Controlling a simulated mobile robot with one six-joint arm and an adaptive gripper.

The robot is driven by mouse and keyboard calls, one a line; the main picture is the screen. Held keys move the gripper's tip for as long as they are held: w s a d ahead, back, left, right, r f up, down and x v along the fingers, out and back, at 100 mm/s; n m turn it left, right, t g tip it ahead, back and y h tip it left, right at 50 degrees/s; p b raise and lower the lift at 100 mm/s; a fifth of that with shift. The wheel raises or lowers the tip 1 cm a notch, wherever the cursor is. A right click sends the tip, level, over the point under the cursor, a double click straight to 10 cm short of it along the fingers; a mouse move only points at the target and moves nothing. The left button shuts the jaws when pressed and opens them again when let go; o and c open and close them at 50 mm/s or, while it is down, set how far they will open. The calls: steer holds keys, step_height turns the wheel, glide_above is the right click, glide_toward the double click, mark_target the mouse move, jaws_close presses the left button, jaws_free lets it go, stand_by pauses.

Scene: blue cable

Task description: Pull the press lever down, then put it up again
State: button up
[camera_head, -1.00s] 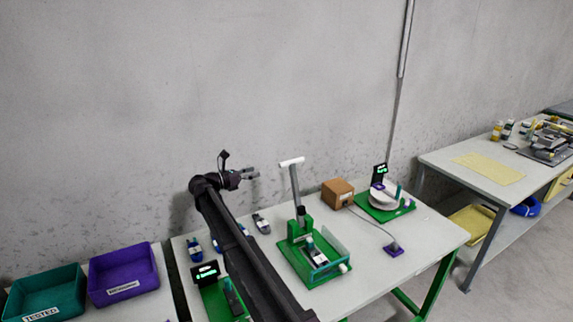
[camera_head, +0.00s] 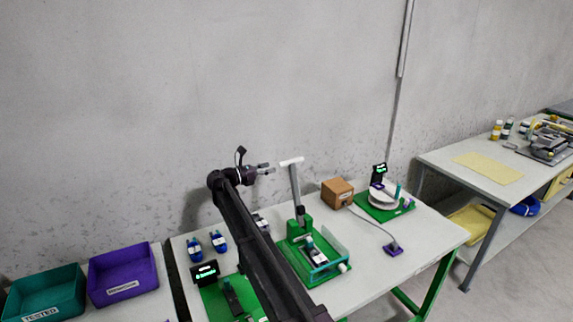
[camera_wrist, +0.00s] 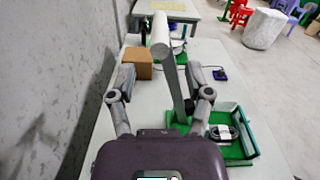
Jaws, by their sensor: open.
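The press lever (camera_head: 296,187) is a grey arm with a white crossbar handle (camera_head: 291,161), standing nearly upright on the green press (camera_head: 314,258). In the wrist view the lever (camera_wrist: 172,82) rises between my two fingers in the picture, with its white handle (camera_wrist: 160,36) above them. My gripper (camera_head: 268,168) is open and empty, just left of the handle in the head view and close to it, with a small gap. In the wrist view my gripper (camera_wrist: 165,84) has its fingers spread wide.
A cardboard box (camera_head: 337,193) and a green station with a white disc (camera_head: 384,200) stand to the right. Blue items (camera_head: 218,241) and a display (camera_head: 205,272) are left of my arm. Teal (camera_head: 45,292) and purple (camera_head: 123,274) bins stand far left. The wall is close behind.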

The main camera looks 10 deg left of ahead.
mark_target(287, 163)
steer(key=x, duration=0.7)
steer(key=shift+w+d, duration=0.2)
steer(key=shift+d, duration=0.05)
steer(key=shift+c, duration=0.3)
jaws_close()
